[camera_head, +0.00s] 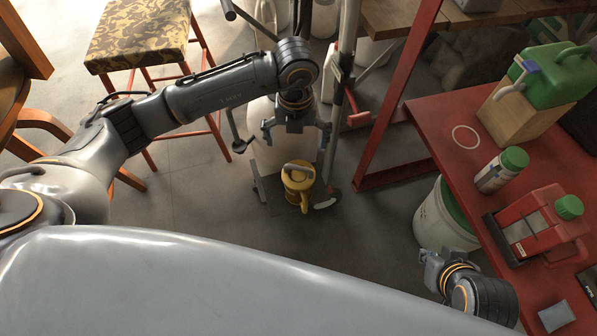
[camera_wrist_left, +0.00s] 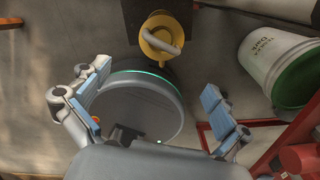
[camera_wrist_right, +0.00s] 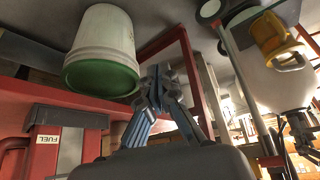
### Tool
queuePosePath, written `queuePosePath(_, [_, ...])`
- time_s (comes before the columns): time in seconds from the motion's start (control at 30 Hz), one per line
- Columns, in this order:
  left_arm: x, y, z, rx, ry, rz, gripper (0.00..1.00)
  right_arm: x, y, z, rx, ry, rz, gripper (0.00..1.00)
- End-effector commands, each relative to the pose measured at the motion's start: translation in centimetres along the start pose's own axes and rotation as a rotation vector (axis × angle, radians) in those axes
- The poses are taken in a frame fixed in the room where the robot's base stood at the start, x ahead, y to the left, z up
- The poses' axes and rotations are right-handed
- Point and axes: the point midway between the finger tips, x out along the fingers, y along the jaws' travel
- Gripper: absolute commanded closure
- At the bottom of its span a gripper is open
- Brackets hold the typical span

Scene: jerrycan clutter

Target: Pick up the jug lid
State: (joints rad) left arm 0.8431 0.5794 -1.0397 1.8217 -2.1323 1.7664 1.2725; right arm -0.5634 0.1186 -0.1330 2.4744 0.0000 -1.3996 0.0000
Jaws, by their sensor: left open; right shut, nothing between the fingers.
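My left gripper (camera_head: 297,128) is open and empty above and behind the jug in the head view. In the left wrist view the jug lies beyond its spread fingers (camera_wrist_left: 156,78). My right gripper (camera_head: 430,262) is shut and empty near the red table, away from the jug.
A white bucket (camera_head: 432,218) with green stands beside the red table (camera_head: 440,125). On the table are a red jerrycan (camera_head: 540,228), a green jerrycan (camera_head: 555,78) and a pale ring (camera_head: 466,139). A red frame post (camera_head: 395,100) stands right of my left gripper.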

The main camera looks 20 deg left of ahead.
Motion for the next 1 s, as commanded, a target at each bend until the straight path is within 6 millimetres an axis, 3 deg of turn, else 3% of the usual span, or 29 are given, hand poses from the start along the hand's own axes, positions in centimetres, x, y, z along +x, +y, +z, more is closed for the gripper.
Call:
queuePosePath(0.23, [3.8, 0.2, 0.0, -0.003, 0.002, 0.011, 0.00, 0.7, -0.6, -4.0, -0.005, 0.192, -0.011, 1.00])
queuePosePath(0.5, [7.6, 0.2, 0.0, -0.002, 0.001, 0.008, 0.00, 0.0, -1.2, -9.2, -0.010, 0.442, -0.024, 1.00])
queuePosePath(0.83, [9.3, 0.0, 0.0, 0.000, 0.001, 0.007, 0.00, -0.8, -1.6, -11.6, -0.011, 0.570, -0.033, 1.00])
queuePosePath(1.0, [11.1, -0.2, 0.0, -0.001, 0.001, 0.008, 0.00, -2.1, -2.0, -14.3, -0.012, 0.731, -0.043, 1.00])
